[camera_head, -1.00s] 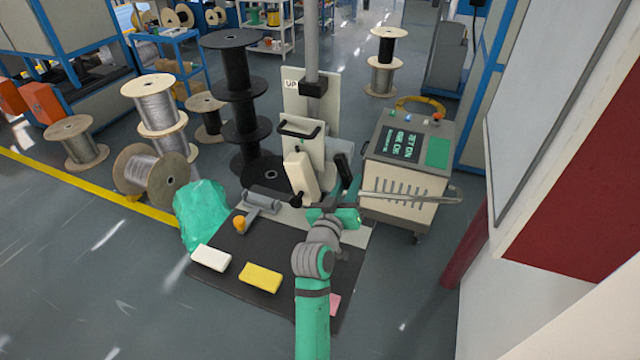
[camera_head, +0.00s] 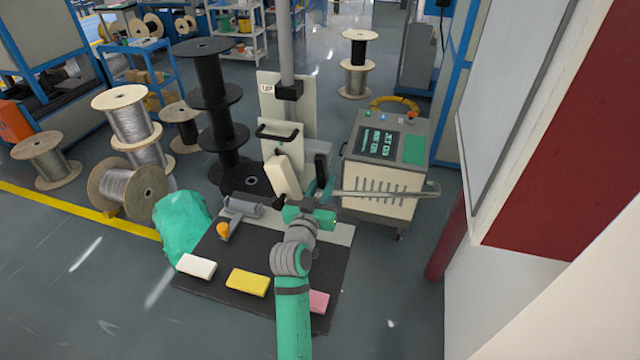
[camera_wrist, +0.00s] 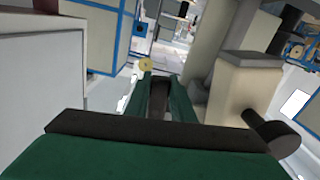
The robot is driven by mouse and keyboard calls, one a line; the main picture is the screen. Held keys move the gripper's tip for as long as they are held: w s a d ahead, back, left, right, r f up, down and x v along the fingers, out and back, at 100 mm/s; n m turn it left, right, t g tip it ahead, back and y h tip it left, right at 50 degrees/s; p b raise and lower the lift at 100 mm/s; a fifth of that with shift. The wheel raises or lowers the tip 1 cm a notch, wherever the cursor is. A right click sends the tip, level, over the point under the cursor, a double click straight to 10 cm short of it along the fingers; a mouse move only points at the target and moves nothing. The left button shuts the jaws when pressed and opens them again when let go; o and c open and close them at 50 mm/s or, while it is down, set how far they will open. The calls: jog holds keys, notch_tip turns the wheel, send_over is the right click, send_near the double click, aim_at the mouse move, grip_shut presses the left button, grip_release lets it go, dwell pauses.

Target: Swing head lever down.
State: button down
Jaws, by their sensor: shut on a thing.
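The extrusion machine's head stands on a column in the head view, with a cream block (camera_head: 283,175) on its front. A dark bar (camera_head: 321,165), which I take for the head lever, stands near upright at the head's right side. My gripper (camera_head: 322,187) is shut on it from below. In the wrist view my two green fingers (camera_wrist: 160,90) close on either side of the dark bar (camera_wrist: 158,100). The cream block (camera_wrist: 240,90) with its black knob (camera_wrist: 272,132) is just to their right. The lever's pivot cannot be made out.
A control cabinet (camera_head: 388,185) with a screen stands close right of my arm. Black stacked spools (camera_head: 218,110) stand left of the head. White (camera_head: 196,266), yellow (camera_head: 247,282) and pink (camera_head: 318,301) blocks lie on the dark mat (camera_head: 240,262). A wall (camera_head: 545,150) bounds the right.

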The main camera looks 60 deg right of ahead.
jog(key=shift+r, duration=0.1)
jog(key=c, duration=1.5)
grip_release()
jog(key=shift+a, duration=0.1)
jog(key=shift+a, duration=0.35)
jog(key=a, duration=0.3)
jog(key=s+a, duration=0.1)
jog(key=a, duration=0.2)
jog(key=s+a, duration=0.1)
jog(key=a, duration=0.2)
jog(key=shift+a, duration=0.35)
jog(key=shift+w, duration=0.1)
jog(key=shift+c, duration=0.4)
